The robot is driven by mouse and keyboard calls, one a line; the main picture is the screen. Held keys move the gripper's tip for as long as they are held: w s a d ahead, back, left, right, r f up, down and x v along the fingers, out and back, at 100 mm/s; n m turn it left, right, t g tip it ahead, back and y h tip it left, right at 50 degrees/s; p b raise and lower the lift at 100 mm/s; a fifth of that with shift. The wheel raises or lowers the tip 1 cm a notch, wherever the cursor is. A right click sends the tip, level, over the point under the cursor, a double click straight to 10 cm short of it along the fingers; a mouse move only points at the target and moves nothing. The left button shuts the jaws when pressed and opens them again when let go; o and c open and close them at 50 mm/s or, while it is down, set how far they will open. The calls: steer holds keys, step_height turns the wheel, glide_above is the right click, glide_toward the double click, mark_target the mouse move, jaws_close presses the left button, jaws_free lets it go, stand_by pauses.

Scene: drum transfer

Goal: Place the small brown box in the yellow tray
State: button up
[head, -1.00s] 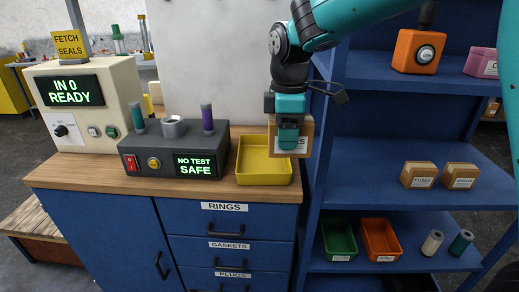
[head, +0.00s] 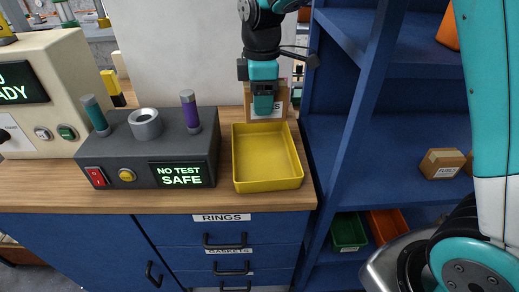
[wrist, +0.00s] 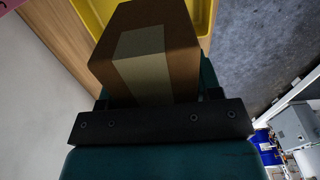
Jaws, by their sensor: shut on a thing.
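The small brown box (head: 281,104) is held in my gripper (head: 264,108), its label mostly hidden behind the fingers. In the head view it shows just past the far rim of the yellow tray (head: 268,165); I cannot tell its exact height. The tray sits on the wooden counter and looks empty. In the wrist view the box (wrist: 146,45) juts out from my gripper (wrist: 158,100), with a pale tape strip on its side. The yellow tray (wrist: 92,14) shows partly behind the box there.
A dark test unit (head: 160,150) with two upright cylinders and a grey ring stands left of the tray. A blue shelf (head: 335,130) rises close on the right, holding another brown box (head: 441,163). A white panel (head: 180,50) stands behind the counter.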

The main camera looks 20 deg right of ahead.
mark_target(262, 121)
step_height(262, 121, down, 16)
steer(key=shift+p, duration=0.9)
steer(key=o, duration=1.1)
steer(key=shift+f, duration=0.15)
step_height(262, 121, up, 12)
steer(key=shift+f+b, duration=0.2)
steer(key=shift+b, duration=0.9)
steer(key=shift+s+a+r+m, duration=0.2)
steer(key=shift+s+r+m, duration=0.1)
steer(key=shift+s+r, duration=0.75)
steer(key=s+a+r+m+y, duration=0.1)
steer(key=s+r+m, duration=0.1)
steer(key=s, duration=0.5)
steer(key=s+a+r+m+y, duration=0.1)
steer(key=s+r+m, duration=0.1)
steer(key=s, duration=0.6)
steer(key=s+a+r+m+y, duration=0.1)
steer(key=s+r+m+y, duration=0.1)
steer(key=s, duration=0.6)
steer(key=shift+a+r+m, duration=0.2)
steer(key=shift+r+m, duration=0.25)
steer(key=shift+m, duration=0.35)
